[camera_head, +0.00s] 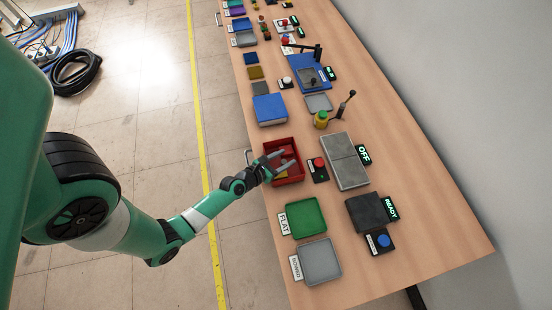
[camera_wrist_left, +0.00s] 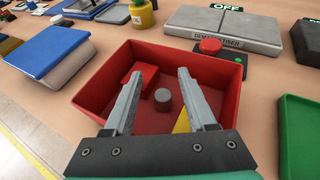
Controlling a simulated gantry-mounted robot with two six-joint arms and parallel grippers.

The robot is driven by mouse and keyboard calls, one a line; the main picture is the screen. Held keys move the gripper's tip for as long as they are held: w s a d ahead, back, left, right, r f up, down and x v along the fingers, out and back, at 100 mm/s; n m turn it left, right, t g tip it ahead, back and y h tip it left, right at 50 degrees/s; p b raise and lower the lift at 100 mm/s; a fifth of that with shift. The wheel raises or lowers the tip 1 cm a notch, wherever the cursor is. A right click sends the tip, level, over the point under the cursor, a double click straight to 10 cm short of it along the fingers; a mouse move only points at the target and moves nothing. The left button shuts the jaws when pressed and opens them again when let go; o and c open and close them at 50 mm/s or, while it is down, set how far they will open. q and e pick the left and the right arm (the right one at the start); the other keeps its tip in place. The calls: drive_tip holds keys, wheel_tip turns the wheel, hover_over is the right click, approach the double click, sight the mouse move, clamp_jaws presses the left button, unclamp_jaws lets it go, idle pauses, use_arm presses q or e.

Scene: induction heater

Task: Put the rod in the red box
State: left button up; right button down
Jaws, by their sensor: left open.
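The red box (camera_head: 290,181) stands on the wooden bench near its left edge. It fills the middle of the left wrist view (camera_wrist_left: 228,100). My left gripper (camera_head: 282,161) is over the box with its fingers reaching in over the opening. In the left wrist view the two fingers (camera_wrist_left: 160,78) are spread apart with nothing between their tips. A grey round-topped cylinder (camera_wrist_left: 163,97) is inside the box, below and between the fingers. It may be the rod seen end-on. A red block (camera_wrist_left: 138,78) and a yellow piece (camera_wrist_left: 182,122) are also inside. My right gripper is not in view.
A red button (camera_head: 319,163) and a grey two-plate device (camera_head: 345,161) marked OFF stand right of the box. Green (camera_head: 305,217) and grey (camera_head: 320,261) trays lie nearer.

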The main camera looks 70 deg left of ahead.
use_arm(q)
drive_tip(key=v, duration=1.2)
drive_tip(key=shift+r, duration=0.3)
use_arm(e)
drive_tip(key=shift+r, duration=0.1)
